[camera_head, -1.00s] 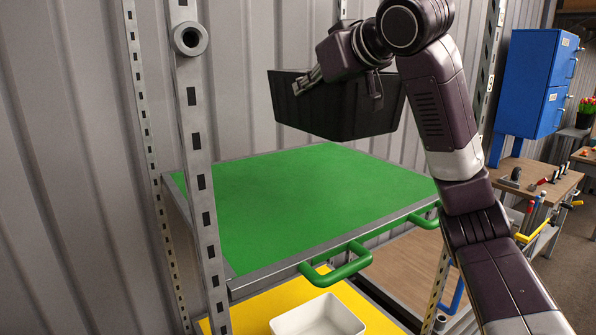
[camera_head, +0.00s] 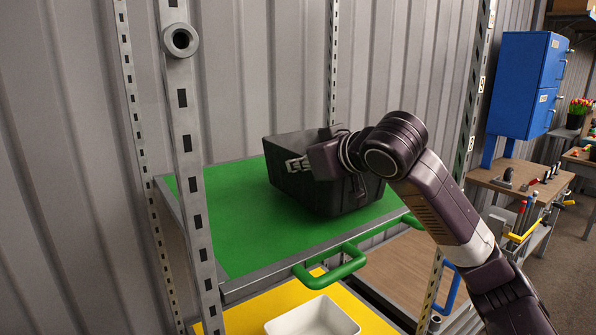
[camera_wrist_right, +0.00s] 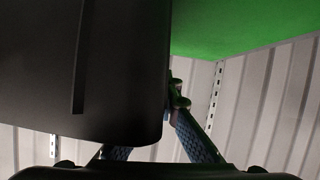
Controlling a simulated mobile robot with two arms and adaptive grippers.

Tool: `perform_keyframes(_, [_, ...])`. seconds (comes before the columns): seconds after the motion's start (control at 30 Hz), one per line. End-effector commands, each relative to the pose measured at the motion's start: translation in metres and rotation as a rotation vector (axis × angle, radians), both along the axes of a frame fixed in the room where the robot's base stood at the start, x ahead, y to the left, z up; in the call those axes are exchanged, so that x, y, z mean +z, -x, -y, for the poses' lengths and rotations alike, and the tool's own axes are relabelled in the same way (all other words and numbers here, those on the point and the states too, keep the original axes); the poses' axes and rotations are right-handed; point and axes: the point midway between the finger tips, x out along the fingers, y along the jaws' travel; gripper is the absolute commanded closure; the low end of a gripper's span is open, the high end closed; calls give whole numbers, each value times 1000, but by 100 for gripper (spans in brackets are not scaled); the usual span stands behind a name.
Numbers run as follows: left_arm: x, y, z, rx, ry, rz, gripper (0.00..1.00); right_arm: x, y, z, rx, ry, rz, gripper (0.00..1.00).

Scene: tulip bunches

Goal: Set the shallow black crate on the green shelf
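The shallow black crate (camera_head: 335,200) is at the green shelf (camera_head: 233,220), over its back right part. Its lower edge appears to meet the green surface; I cannot tell whether its full base rests there. My right gripper (camera_head: 325,172) is at the crate's near side, shut on it. In the right wrist view the crate (camera_wrist_right: 85,70) fills the left side, with one finger (camera_wrist_right: 195,135) beside its edge and the other partly hidden behind it. My left gripper is not in view.
Slotted metal posts (camera_head: 187,150) stand at the shelf's corners, and a corrugated wall (camera_head: 60,170) is behind. A green handle (camera_head: 335,268) sticks out in front. Below is a yellow shelf (camera_head: 285,300) with a white bin (camera_head: 312,318). The green shelf's left part is clear.

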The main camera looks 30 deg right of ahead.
Motion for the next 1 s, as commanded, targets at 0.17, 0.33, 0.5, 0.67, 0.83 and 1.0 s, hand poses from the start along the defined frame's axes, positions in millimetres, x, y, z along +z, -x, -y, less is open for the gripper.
perform_keyframes(0.17, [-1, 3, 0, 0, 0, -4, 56, -12, 0, 1, -1, 3, 5, 100])
perform_keyframes(0.33, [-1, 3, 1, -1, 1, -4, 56, -11, 0, 1, -1, 1, 7, 100])
perform_keyframes(0.5, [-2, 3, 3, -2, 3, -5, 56, -14, 0, 0, 0, 2, 6, 100])
perform_keyframes(0.67, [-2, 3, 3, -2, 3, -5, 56, -16, 0, 0, -1, 0, 2, 82])
perform_keyframes(0.83, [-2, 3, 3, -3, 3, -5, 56, -16, 0, 0, -1, 0, 1, 78])
perform_keyframes(1.0, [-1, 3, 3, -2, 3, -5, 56, -13, 0, 0, -1, 0, 2, 78])
